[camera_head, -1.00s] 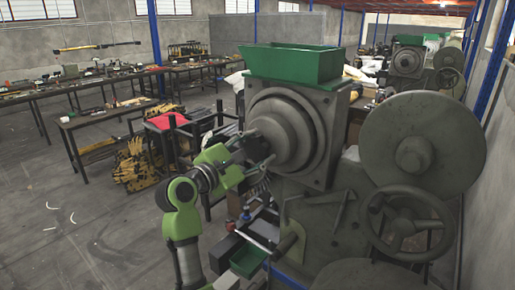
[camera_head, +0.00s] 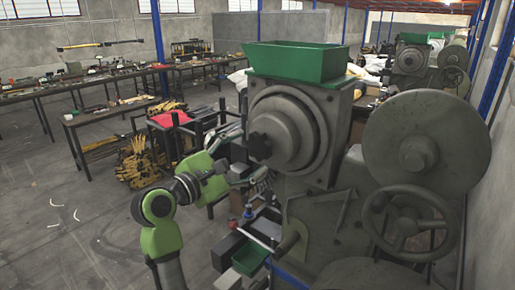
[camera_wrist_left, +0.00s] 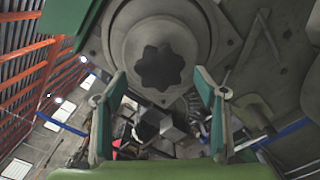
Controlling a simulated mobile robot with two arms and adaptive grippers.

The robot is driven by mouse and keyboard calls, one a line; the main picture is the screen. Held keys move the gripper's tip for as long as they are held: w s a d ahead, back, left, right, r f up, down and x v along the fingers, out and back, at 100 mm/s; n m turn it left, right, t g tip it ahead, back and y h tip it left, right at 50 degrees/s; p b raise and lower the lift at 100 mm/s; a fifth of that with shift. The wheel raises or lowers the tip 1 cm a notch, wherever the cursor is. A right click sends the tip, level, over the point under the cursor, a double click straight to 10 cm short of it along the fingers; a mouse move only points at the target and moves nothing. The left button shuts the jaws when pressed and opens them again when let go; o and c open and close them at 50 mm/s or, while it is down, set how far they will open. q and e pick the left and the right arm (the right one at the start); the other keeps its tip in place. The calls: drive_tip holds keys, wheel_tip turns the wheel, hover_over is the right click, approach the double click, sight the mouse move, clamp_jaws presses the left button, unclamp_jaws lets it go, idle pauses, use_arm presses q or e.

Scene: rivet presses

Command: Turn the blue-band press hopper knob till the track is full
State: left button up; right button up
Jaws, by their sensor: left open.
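The press (camera_head: 330,215) is grey-green with a green hopper (camera_head: 292,63) on top. Its dark lobed hopper knob (camera_head: 259,146) sits at the centre of round stepped discs on the press's left face. The knob (camera_wrist_left: 160,67) also faces me in the left wrist view. My left gripper (camera_head: 245,175) is just below and left of the knob, apart from it. In the left wrist view the gripper (camera_wrist_left: 160,80) has its two green fingers spread wide with nothing between them. My right gripper is not in view.
A handwheel (camera_head: 407,224) and a large round disc (camera_head: 420,142) stand on the press's right side. A small green bin (camera_head: 249,259) is below the knob. Tables (camera_head: 95,122) with tools line the left. The floor at lower left is clear.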

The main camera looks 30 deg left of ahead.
use_arm(q)
drive_tip(key=s, duration=0.6)
drive_tip(key=shift+s+a, duration=0.2)
drive_tip(key=shift+a, duration=0.05)
